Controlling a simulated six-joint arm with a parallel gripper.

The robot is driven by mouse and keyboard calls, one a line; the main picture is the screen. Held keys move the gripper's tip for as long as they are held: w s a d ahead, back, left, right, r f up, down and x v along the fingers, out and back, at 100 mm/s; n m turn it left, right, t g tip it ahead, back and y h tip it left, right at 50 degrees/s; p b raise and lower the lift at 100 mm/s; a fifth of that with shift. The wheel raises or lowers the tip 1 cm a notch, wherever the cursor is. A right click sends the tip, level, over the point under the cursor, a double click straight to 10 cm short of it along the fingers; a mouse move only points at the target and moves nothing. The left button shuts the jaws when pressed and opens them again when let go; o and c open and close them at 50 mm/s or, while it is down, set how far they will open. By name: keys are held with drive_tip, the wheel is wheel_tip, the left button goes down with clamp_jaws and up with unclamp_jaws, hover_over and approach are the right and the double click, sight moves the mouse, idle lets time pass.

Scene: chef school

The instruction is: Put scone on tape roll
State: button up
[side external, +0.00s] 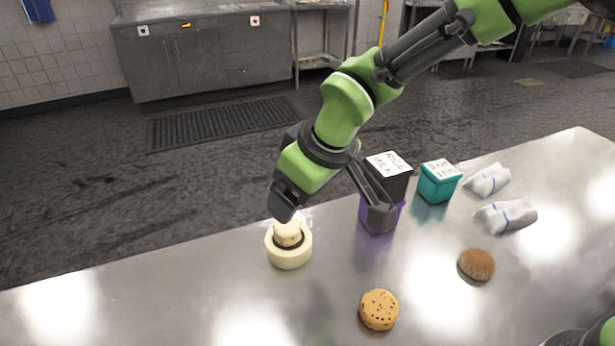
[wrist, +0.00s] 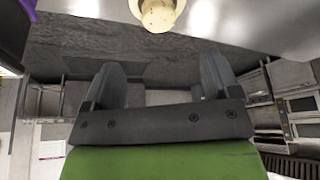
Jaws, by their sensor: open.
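The cream tape roll (side external: 289,259) lies flat on the metal table, left of the middle in the side view. The pale scone (side external: 288,233) sits at its centre and stands up above its rim; I cannot tell how far it is sunk in the hole. The scone also shows in the wrist view, cut by the top edge (wrist: 158,15). My gripper (side external: 330,212) is open and empty, its fingers wide apart. One finger is just above or behind the scone, the other in front of the purple carton. The wrist view shows the gripper (wrist: 162,80) with nothing between its fingers.
A black and purple carton (side external: 391,180) and a teal carton (side external: 438,184) stand right of my gripper. Two white cloths (side external: 506,216) lie farther right. A speckled cookie (side external: 379,310) and a brown bun (side external: 476,264) lie nearer. The left table is clear.

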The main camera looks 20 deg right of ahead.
drive_tip(key=v, duration=0.2)
drive_tip(key=shift+s+r, duration=0.1)
drive_tip(key=shift+r, duration=0.2)
drive_tip(key=shift+d, duration=0.1)
drive_tip(key=s+d+r+m+t, duration=0.1)
drive_tip(key=s+d+r+m, duration=0.35)
drive_tip(key=d+r, duration=0.7)
drive_tip(key=s+d+r+m+t, duration=0.1)
drive_tip(key=s+d, duration=0.3)
drive_tip(key=s, duration=0.4)
drive_tip(key=s+d+r+m+t, duration=0.1)
drive_tip(key=s+d+r+m, duration=0.2)
drive_tip(key=s, duration=0.5)
drive_tip(key=shift+s+d+m, duration=0.25)
drive_tip(key=shift+d+m, duration=0.5)
drive_tip(key=shift+d, duration=0.3)
